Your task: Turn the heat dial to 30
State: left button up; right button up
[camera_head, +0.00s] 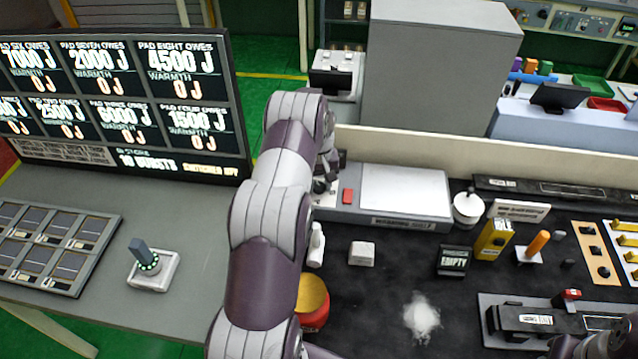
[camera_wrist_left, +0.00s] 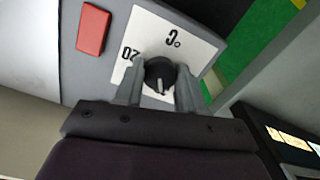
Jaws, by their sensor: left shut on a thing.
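The heat dial (camera_wrist_left: 160,76) is a dark round knob with a pale pointer line, on a white label plate (camera_wrist_left: 196,38) that reads 20 on its left and °C at its top in the left wrist view. My left gripper (camera_wrist_left: 157,88) has a finger on each side of the dial and is shut on it. The fingers and the palm hide part of the label, and no 30 is visible.
A red switch (camera_head: 347,196) sits beside the dial plate. A display screen (camera_head: 120,100) stands to the left. Part of my right arm shows at lower right.

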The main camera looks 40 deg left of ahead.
aim_at(319, 185)
pick_arm(q)
jog(key=o, duration=1.1)
jog(key=shift+c, duration=0.2)
jog(key=shift+r, duration=0.3)
notch_tip(319, 185, up, 6)
jog(key=shift+w+r+b, duration=0.1)
jog(key=shift+r+b, duration=0.05)
jog(key=shift+b, duration=1)
notch_tip(319, 185, up, 6)
jog(key=p, duration=0.4)
jog(key=shift+p, duration=0.4)
